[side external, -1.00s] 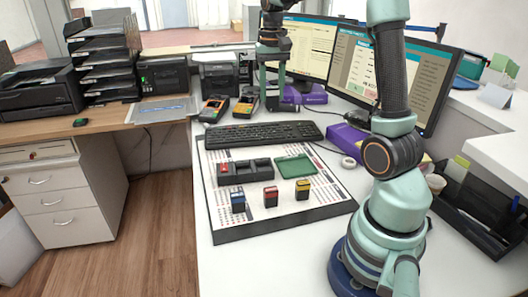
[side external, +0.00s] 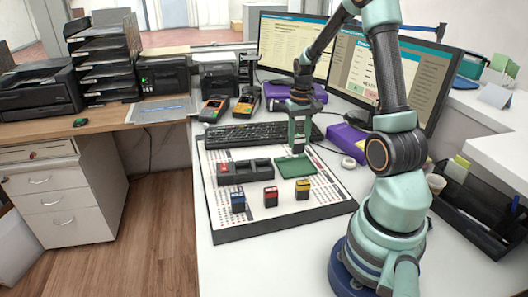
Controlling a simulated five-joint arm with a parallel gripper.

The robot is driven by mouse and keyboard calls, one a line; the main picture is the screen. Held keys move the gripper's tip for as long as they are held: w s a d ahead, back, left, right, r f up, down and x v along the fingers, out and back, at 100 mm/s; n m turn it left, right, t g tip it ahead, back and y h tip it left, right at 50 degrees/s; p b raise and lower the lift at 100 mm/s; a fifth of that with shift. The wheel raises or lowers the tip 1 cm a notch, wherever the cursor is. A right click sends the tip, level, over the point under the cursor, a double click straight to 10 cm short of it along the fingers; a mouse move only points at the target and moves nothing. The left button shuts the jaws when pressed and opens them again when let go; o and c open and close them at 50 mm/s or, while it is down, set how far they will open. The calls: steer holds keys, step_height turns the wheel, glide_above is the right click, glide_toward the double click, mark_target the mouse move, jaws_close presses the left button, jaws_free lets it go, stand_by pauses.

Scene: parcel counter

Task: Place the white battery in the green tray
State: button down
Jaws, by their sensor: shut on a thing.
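My gripper (side external: 298,150) points down at the back edge of the green tray (side external: 287,172), low over it. It is shut on a small pale thing, which I take as the white battery (side external: 298,144). The fingers partly hide it, and it is too small to see clearly. I cannot tell whether it touches the tray. The tray lies flat on the printed mat, and its visible part looks empty. No other white battery shows on the mat.
A black charger (side external: 245,171) with a red battery (side external: 223,168) in its left end stands left of the tray. Blue (side external: 238,202), red (side external: 271,196) and yellow (side external: 303,189) batteries stand in front on the mat (side external: 290,222). The keyboard (side external: 250,133) is just behind.

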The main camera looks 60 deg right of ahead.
mark_target(298, 152)
steer(key=shift+f, duration=2.85)
steer(key=shift+f, duration=0.1)
steer(key=shift+c, duration=2.1)
jaws_free()
step_height(298, 152, up, 12)
steer(key=shift+r, duration=0.1)
steer(key=a+r+n+t, duration=0.2)
steer(key=a+r+n, duration=0.2)
steer(key=a, duration=0.9)
steer(key=s+a+r+n+t, duration=0.1)
steer(key=a+r+n+t, duration=0.2)
steer(key=a, duration=1)
step_height(298, 152, up, 3)
steer(key=shift+s+f+n+t, duration=0.15)
steer(key=shift+n+t, duration=0.15)
steer(key=shift+n, duration=0.5)
